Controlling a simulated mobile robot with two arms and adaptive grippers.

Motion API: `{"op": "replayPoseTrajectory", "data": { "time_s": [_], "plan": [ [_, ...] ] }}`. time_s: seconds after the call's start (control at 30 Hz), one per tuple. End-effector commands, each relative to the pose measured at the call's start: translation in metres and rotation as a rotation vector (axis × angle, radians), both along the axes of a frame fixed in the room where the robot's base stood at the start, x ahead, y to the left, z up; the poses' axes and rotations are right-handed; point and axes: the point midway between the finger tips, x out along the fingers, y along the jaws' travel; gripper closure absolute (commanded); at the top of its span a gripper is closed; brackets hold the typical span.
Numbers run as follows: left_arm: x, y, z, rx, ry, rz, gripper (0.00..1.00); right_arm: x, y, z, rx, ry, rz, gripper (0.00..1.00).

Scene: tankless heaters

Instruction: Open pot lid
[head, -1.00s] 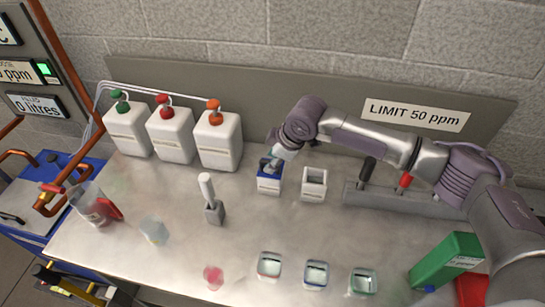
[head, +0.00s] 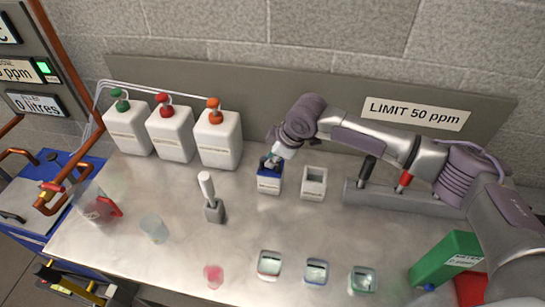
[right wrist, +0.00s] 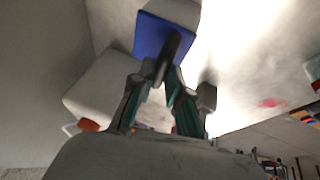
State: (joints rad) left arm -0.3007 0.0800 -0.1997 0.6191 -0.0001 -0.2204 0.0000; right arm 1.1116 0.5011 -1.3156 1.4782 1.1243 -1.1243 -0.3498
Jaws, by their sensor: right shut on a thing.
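A small white pot (head: 268,189) with a blue lid (head: 266,183) stands on the bench near the middle. My right gripper (head: 271,162) comes down over it from above and is shut on the lid's dark upright handle. In the right wrist view, the square blue lid (right wrist: 160,36) and its handle show between the fingertips of my right gripper (right wrist: 167,80). The lid appears to sit on the pot; I see no clear gap. My left gripper is not in view.
An open white pot (head: 313,183) stands close on the right. White pump jugs (head: 217,140) stand behind left. A grey holder with a white handle (head: 214,212) is at left. Small cups (head: 316,271) line the front. The bench middle is clear.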

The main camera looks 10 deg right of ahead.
Motion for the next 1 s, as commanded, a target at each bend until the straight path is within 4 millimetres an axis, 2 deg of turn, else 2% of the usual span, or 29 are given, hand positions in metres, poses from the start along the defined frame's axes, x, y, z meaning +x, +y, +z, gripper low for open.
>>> {"op": "replayPoseTrajectory", "data": {
  "time_s": [0.3,0.4,0.7,1.0],
  "plan": [
    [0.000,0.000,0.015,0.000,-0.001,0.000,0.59,0.008,-0.002,0.009,0.046,0.136,-0.004,1.00],
    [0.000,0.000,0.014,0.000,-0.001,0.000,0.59,0.013,-0.003,0.010,0.071,0.211,-0.004,1.00],
    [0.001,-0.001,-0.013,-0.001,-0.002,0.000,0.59,0.028,-0.007,0.011,0.137,0.410,-0.001,1.00],
    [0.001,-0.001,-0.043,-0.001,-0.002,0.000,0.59,0.036,-0.010,0.014,0.171,0.522,0.000,1.00]
  ]
}}
